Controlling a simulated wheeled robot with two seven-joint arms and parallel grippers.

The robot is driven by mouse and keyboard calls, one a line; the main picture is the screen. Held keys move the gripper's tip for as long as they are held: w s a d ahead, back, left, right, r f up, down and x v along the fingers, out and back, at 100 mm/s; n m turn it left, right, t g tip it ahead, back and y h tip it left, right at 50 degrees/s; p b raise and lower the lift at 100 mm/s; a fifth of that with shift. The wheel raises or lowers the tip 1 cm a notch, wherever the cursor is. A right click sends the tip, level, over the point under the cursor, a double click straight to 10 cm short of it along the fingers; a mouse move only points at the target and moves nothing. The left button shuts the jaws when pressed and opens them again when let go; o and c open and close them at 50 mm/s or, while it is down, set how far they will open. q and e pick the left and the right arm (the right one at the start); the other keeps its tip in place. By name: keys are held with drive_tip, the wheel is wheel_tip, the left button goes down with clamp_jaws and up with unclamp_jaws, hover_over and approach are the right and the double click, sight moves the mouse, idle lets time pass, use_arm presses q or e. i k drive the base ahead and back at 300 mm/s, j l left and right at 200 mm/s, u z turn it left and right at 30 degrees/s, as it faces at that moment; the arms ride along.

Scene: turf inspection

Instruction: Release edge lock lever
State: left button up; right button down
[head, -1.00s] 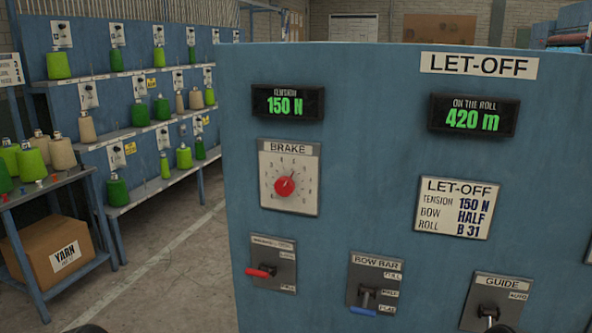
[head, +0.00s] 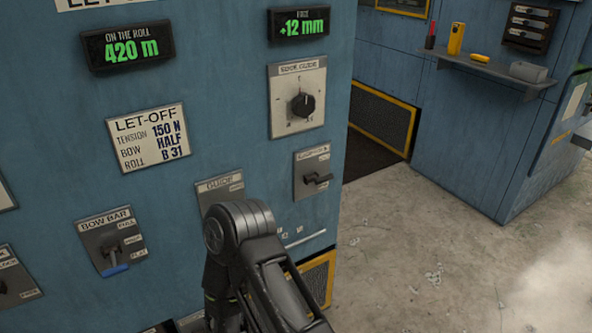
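A small grey plate with a black lever (head: 317,179) is on the right part of the blue let-off panel, below the side guide dial. Its label is too small to read surely, so I cannot confirm it is the edge lock. The lever's handle points right, roughly level. One of my dark arms rises from the bottom middle, left of and below this lever, apart from it in the picture. No fingertips of either gripper show.
The side guide dial (head: 302,106) sits above the lever. My arm partly hides the guide plate (head: 220,186). The panel ends just right of the lever; open concrete floor (head: 420,245) lies beyond. A shelf (head: 490,70) holds small items.

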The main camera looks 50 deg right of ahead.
sight(313, 178)
drive_tip(key=z, duration=1.9)
